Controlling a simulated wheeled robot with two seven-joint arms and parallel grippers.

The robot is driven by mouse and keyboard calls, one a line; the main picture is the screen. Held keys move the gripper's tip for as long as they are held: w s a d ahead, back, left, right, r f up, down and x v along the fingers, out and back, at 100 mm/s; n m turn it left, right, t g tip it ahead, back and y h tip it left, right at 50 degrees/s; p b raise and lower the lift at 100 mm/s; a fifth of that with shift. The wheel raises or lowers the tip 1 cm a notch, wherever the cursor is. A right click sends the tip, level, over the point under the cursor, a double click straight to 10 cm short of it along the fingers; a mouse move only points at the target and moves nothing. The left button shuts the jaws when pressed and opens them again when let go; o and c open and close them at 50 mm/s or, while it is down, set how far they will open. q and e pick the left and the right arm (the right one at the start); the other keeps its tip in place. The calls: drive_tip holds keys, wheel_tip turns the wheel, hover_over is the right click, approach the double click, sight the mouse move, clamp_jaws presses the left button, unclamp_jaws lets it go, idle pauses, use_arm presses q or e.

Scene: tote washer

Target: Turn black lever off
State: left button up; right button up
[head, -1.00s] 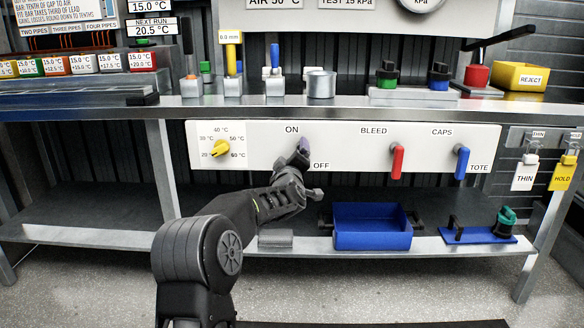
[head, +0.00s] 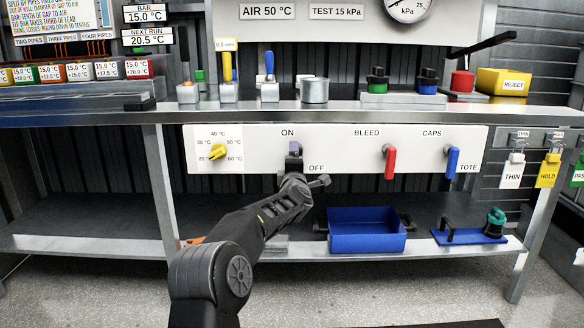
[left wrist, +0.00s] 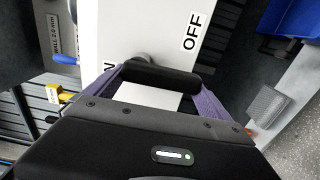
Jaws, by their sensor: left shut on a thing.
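The black lever (left wrist: 160,78) shows in the left wrist view as a dark bar, with its round grey mount (left wrist: 143,58) on the white panel behind it. My left gripper (left wrist: 158,88) has its purple fingers at both ends of this bar and is shut on it. In the head view, my left gripper (head: 295,150) is at the panel just below the ON label (head: 288,132), left of and above the OFF label (head: 316,167). There it largely hides the lever, so its exact angle is hard to tell. My right gripper is not in view.
On the same white panel (head: 345,139) are a yellow knob (head: 218,152) to the left, and a red lever (head: 390,162) and a blue lever (head: 452,161) to the right. A blue bin (head: 367,238) stands on the lower shelf. The worktop above holds several tools.

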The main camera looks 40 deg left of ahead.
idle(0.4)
use_arm(q)
drive_tip(key=o, duration=1.7)
drive_tip(key=shift+o, duration=0.2)
drive_tip(key=shift+s, duration=0.1)
drive_tip(key=v, duration=0.7)
drive_tip(key=shift+s+d, duration=0.25)
